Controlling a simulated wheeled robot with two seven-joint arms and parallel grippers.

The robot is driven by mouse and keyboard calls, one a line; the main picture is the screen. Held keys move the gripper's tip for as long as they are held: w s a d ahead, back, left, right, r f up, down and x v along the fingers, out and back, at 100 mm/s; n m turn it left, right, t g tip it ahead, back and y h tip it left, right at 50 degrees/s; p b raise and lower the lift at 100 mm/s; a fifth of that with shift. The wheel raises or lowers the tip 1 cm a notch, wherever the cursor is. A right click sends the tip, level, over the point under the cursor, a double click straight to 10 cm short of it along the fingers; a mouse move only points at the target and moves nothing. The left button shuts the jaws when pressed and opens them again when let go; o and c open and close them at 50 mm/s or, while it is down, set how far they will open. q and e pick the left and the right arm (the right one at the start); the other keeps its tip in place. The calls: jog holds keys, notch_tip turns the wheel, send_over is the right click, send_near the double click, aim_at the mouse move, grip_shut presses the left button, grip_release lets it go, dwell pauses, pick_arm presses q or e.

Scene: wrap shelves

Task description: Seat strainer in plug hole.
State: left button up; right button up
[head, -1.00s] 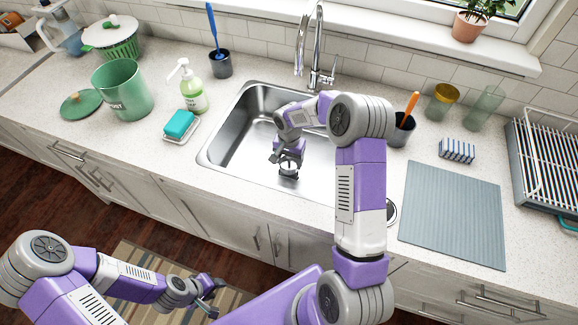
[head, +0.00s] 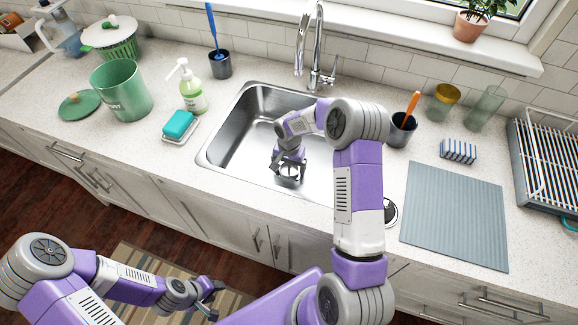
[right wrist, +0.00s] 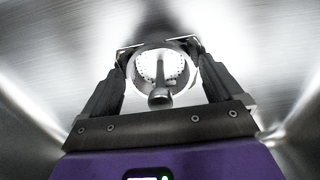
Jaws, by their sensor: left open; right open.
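The strainer (right wrist: 174,68) is a small perforated metal basket with a central knob (right wrist: 160,97). In the right wrist view it shows inside a round metal rim on the sink floor, between my fingertips. I cannot tell whether it sits fully level in the plug hole, whose rim (right wrist: 133,73) surrounds it. My right gripper (head: 289,175) is down in the sink, its fingers spread to either side of the strainer. In the head view the gripper mostly hides strainer and hole. My left gripper (head: 214,294) is open and empty, low in front of the cabinets.
The steel sink (head: 238,140) has walls around my right gripper, with the tap (head: 318,50) behind. A soap bottle (head: 191,88) and sponge (head: 179,123) stand left. A brush cup (head: 401,130) and grey mat (head: 455,215) are right. A round dark-and-white item (head: 391,212) shows beside my arm.

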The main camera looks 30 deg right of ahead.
jog(key=shift+r, duration=0.25)
notch_tip(320, 180, up, 12)
jog(key=shift+f+p, duration=0.1)
jog(key=shift+p, duration=1.1)
